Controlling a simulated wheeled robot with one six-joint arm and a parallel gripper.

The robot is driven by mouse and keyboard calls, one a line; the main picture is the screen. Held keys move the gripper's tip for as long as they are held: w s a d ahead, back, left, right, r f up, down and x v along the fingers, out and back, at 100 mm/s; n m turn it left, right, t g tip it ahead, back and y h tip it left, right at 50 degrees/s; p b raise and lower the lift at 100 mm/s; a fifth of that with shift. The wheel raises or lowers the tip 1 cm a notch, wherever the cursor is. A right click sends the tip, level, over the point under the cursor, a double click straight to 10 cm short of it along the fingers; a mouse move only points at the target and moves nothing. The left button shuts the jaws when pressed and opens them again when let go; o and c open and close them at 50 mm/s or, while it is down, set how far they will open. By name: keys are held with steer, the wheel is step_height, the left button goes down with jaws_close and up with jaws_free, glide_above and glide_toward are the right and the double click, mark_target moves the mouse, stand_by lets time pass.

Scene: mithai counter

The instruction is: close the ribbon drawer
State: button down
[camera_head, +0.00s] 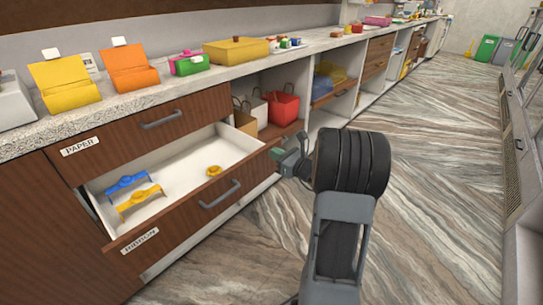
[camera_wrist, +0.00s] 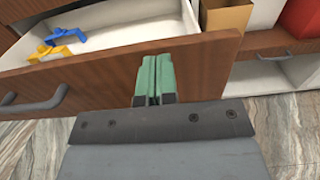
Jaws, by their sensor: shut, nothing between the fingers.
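The ribbon drawer (camera_head: 190,218) stands open below the paper drawer (camera_head: 140,130), with a dark handle (camera_head: 220,194) and a ribbon label on its wooden front. In it lie a blue ribbon piece (camera_head: 127,183), a yellow one (camera_head: 139,199) and a small round yellow one (camera_head: 214,171). My gripper (camera_head: 279,153) is at the right end of the drawer front. In the wrist view the green fingers (camera_wrist: 154,80) are shut together and empty, overlapping the drawer front (camera_wrist: 100,78) to the right of its handle (camera_wrist: 35,102). I cannot tell whether they touch it.
Yellow and orange boxes (camera_head: 129,67) and other goods stand on the counter top (camera_head: 190,81). Open shelves to the right hold paper bags and a red bag (camera_head: 283,108). The striped floor (camera_head: 430,170) is clear to the right.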

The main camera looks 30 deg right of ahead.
steer(key=shift+x, duration=1)
steer(key=shift+w, duration=0.1)
